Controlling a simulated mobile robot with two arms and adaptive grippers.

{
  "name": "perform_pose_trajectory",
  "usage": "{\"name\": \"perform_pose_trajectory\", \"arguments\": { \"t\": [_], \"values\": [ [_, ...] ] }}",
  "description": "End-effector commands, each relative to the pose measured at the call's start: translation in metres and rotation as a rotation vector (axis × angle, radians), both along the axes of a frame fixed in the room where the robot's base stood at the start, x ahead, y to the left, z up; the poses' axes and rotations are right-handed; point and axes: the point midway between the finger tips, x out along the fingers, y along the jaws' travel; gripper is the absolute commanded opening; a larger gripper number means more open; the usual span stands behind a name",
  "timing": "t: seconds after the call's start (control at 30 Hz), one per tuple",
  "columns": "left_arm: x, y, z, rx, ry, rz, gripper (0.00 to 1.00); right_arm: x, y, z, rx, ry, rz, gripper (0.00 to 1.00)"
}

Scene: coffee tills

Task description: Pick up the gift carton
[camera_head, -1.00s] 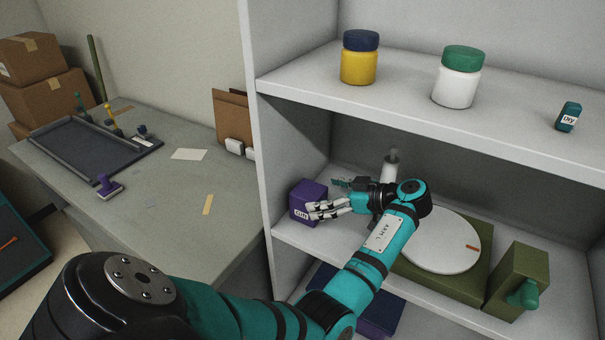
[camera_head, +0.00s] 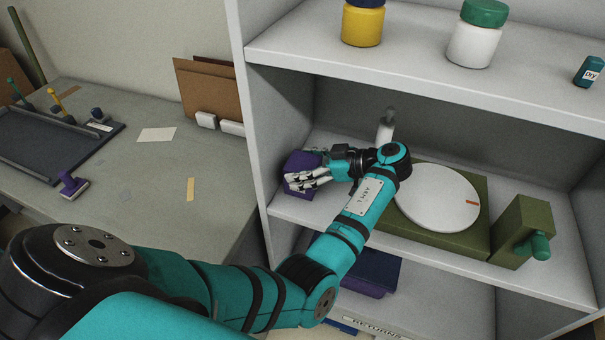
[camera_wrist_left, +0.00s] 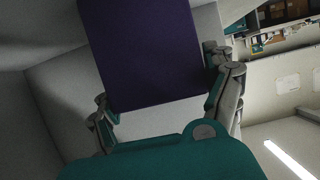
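In the left wrist view, the carton (camera_wrist_left: 150,50) fills the upper middle as a dark purple face between the fingers of the gripper (camera_wrist_left: 160,95). The fingers look spread, with narrow gaps at the carton's sides; firm contact does not show. My right gripper is not in view.
Right of my arm are an olive scale-like box with a round white plate (camera_head: 437,198) and an olive block with a teal knob (camera_head: 522,230). A white bottle (camera_head: 384,134) stands behind my wrist. The shelf's left wall (camera_head: 277,110) is close. Jars stand above.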

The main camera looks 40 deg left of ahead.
Motion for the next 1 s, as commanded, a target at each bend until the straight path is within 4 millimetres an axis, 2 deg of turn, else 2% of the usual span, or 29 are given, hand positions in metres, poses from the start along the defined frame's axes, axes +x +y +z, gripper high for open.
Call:
{"name": "perform_pose_trajectory", "arguments": {
  "t": [0.03,0.3,0.33,0.47,0.77,0.87,1.0],
  "values": [
    [0.0,0.0,0.0,0.0,0.0,0.001,0.76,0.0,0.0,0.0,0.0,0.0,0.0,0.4],
    [0.0,0.001,0.0,0.0,0.0,0.001,0.4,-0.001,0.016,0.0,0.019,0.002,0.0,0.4],
    [0.0,0.001,0.0,0.0,0.0,0.001,0.38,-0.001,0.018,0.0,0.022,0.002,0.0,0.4],
    [0.0,0.001,0.0,-0.001,0.001,0.001,0.38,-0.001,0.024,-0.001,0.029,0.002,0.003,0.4],
    [0.0,0.001,0.005,0.0,-0.002,0.001,0.37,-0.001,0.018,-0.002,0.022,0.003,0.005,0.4],
    [0.001,0.001,0.018,0.001,-0.006,0.001,0.37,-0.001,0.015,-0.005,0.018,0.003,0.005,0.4],
    [0.001,0.001,0.046,0.001,-0.009,0.002,0.37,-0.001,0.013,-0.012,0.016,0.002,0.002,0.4]
  ]
}}
